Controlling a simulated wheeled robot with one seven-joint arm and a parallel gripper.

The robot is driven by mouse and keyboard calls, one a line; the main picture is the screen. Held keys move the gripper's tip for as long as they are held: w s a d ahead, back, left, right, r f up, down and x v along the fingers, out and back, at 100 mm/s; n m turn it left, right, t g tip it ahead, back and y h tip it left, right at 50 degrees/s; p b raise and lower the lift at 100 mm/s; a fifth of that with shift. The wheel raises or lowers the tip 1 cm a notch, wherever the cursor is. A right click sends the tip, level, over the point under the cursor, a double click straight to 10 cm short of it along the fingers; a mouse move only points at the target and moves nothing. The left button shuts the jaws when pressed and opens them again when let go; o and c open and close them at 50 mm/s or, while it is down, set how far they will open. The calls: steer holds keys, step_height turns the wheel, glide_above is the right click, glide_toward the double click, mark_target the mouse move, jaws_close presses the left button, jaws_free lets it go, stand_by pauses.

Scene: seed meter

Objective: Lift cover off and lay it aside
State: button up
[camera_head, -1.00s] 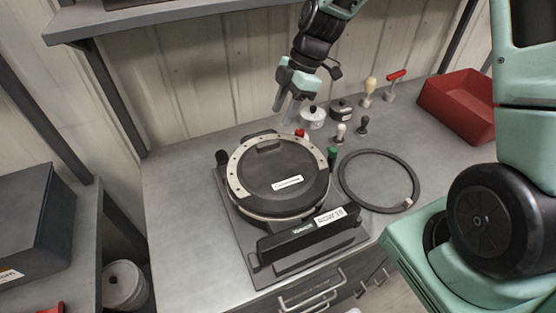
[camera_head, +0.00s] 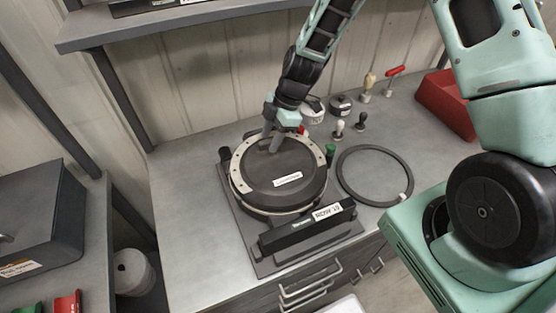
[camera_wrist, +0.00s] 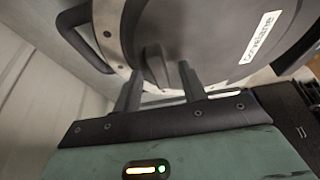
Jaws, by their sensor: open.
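The round dark cover (camera_head: 284,178) with a white label lies on the seed meter, inside a light ring with holes (camera_head: 238,172). In the wrist view the cover (camera_wrist: 215,40) fills the upper middle, and a raised dark grip (camera_wrist: 156,66) stands up from it near its edge. My gripper (camera_head: 270,143) is at the far side of the cover, fingers pointing down. In the wrist view my gripper (camera_wrist: 160,90) is open, with the raised grip showing between or just beyond its fingers. I cannot tell whether the fingers touch it.
A dark ring (camera_head: 375,176) lies on the bench right of the meter. A red bin (camera_head: 446,105) and several small knobbed tools, such as a white-knobbed one (camera_head: 339,129), stand behind. A labelled dark bar (camera_head: 306,226) is in front. The bench left of the meter (camera_head: 190,215) is clear.

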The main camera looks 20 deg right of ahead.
jaws_close()
steer(key=shift+r, duration=0.1)
step_height(320, 180, up, 10)
steer(key=b, duration=0.3)
steer(key=shift+b, duration=0.4)
